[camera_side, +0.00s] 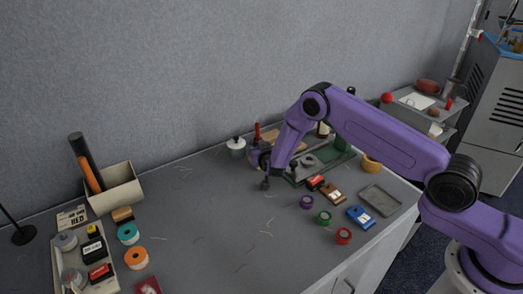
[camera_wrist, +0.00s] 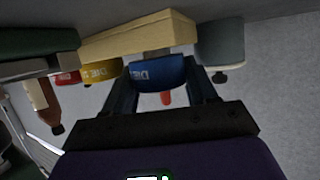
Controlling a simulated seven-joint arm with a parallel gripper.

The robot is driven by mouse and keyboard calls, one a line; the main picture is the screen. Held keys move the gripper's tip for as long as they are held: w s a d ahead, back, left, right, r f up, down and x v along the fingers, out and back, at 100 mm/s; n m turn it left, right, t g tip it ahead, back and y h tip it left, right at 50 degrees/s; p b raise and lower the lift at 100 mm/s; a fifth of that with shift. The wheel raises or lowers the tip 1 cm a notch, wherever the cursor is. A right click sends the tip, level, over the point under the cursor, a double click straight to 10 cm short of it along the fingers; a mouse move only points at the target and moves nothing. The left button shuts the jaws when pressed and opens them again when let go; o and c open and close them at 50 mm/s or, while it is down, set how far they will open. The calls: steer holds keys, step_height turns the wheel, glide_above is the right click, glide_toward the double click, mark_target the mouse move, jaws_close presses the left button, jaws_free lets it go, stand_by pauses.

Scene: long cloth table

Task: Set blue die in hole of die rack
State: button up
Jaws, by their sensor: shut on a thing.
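My gripper (camera_wrist: 161,72) is shut on the blue die (camera_wrist: 158,76), which sits between its two dark fingers in the wrist view. The die's lettered face shows, and a short grey shank runs from it toward the beige die rack (camera_wrist: 138,32). The wrist view appears upside down, with the table at the top. I cannot tell whether the shank is in a hole. A yellow die (camera_wrist: 101,72) and a red die (camera_wrist: 67,78) stand at the rack beside the blue one. In the side view the tan rack (camera_side: 292,139) is partly hidden behind my arm.
A lidded jar (camera_side: 236,147) stands left of the rack and a green tray (camera_side: 340,157) is on its right. Several small blocks and coloured rings, including a red ring (camera_side: 343,236), lie at the front right. A loaded tray (camera_side: 112,287) is at far left; the table's middle is mostly clear.

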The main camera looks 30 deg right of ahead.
steer(key=shift+s+f, duration=0.1)
steer(key=shift+f, duration=0.25)
steer(key=o, duration=1)
